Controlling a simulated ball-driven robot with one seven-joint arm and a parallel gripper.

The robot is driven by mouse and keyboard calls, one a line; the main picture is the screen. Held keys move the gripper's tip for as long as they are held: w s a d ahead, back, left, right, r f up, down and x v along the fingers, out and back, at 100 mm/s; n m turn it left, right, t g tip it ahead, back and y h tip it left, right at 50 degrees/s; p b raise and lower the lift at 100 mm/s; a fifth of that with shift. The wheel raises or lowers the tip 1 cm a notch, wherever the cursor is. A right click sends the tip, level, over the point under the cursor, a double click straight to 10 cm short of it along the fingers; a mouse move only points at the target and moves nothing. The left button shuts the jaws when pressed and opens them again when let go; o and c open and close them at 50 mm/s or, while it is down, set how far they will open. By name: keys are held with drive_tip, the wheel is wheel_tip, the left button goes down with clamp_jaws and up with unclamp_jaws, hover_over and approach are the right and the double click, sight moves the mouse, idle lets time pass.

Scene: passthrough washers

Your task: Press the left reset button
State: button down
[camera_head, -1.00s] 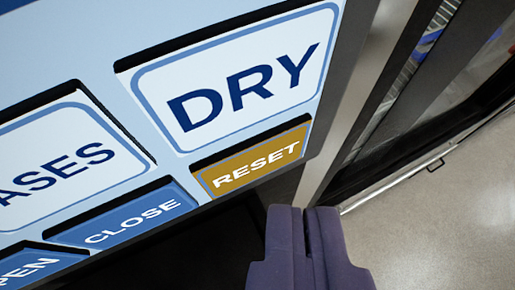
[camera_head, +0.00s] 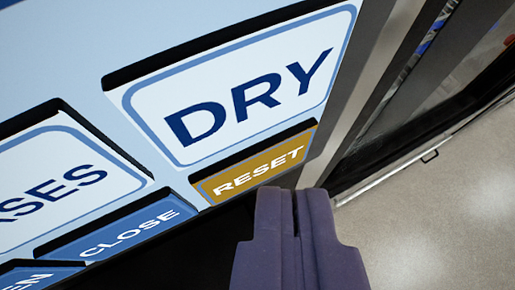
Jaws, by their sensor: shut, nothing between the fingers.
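The reset button (camera_head: 256,168) is a golden-brown rectangle with white RESET lettering, at the lower right corner of a tilted light-blue panel. Only one reset button is in view. My gripper (camera_head: 292,190) is purple, with its two fingers together and nothing between them. Its tips show just below the right part of the reset button in the picture. Whether they touch it I cannot tell.
A large white DRY button (camera_head: 240,95) is above the reset button. A blue CLOSE button (camera_head: 120,230) and a partly cut-off white button (camera_head: 55,185) are to the left. A dark frame and a glass door (camera_head: 430,110) stand at right, over bare grey floor (camera_head: 440,230).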

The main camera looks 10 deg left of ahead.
drive_tip(key=shift+w+a, duration=0.15)
drive_tip(key=shift+w, duration=0.05)
idle(0.3)
drive_tip(key=shift+s, duration=0.1)
drive_tip(key=shift+s+d, duration=0.45)
drive_tip(key=shift+s, duration=0.05)
idle(0.3)
drive_tip(key=s+d, duration=0.1)
drive_tip(key=s, duration=0.1)
drive_tip(key=s+d, duration=0.2)
drive_tip(key=shift+p, duration=0.35)
idle(0.3)
